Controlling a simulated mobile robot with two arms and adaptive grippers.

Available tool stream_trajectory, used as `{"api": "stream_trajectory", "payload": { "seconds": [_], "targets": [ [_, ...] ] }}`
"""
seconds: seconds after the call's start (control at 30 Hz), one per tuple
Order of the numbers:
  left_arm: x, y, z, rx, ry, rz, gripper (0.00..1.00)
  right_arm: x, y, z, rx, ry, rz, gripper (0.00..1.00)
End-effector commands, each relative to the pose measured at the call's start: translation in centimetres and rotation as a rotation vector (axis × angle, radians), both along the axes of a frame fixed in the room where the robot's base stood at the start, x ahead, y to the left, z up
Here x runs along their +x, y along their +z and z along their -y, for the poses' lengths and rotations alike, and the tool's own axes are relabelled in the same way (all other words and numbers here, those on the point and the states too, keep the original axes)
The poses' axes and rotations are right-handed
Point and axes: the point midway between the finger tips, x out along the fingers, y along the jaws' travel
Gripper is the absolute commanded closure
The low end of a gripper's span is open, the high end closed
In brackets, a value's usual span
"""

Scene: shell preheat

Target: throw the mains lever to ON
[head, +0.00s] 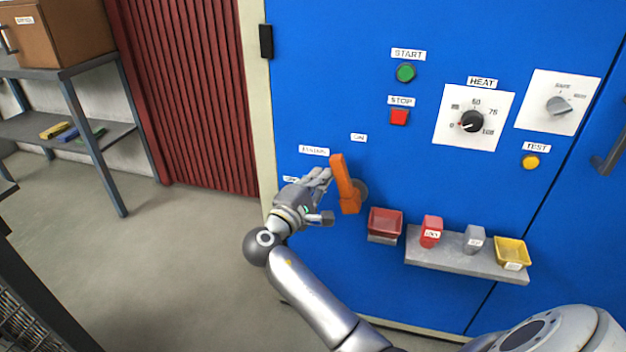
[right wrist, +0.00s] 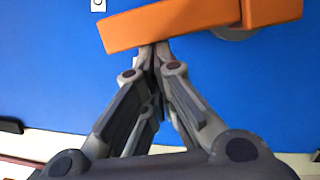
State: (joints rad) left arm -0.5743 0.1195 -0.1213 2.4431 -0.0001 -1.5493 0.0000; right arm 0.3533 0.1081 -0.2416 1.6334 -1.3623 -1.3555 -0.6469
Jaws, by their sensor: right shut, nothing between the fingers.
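The orange mains lever (head: 344,185) is on the blue cabinet front; it also shows in the right wrist view (right wrist: 170,22). Its handle points up and leans slightly left from its round grey hub (head: 361,189). The ON label (head: 358,137) is above it and the label that seems to read OFF (head: 291,180) is to its left. My right gripper (head: 326,174) is shut and empty, just left of the handle. In the right wrist view its closed fingertips (right wrist: 153,46) meet the handle's edge; I cannot tell if they touch. My left gripper is out of view.
A red bin (head: 385,222) and a grey shelf (head: 465,262) with small containers stick out right of and below the lever. Above are a green START button (head: 405,72), a red STOP button (head: 399,117) and the HEAT dial (head: 472,121). The floor at left is clear.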

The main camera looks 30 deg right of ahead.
Motion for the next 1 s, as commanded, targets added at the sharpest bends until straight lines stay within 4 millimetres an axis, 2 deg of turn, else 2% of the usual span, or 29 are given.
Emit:
{"api": "stream_trajectory", "payload": {
  "seconds": [0.1,0.4,0.63,1.0],
  "targets": [
    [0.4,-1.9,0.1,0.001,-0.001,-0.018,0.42,-0.6,0.9,0.5,0.061,-0.002,0.072,1.0],
    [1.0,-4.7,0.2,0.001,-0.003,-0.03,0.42,-1.7,1.7,1.5,0.171,-0.002,0.2,1.0],
    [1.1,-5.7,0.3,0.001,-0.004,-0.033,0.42,-2.1,1.9,1.8,0.209,-0.002,0.244,1.0],
    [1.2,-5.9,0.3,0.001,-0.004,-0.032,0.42,-2.2,1.8,1.9,0.217,-0.002,0.253,1.0]
  ]
}}
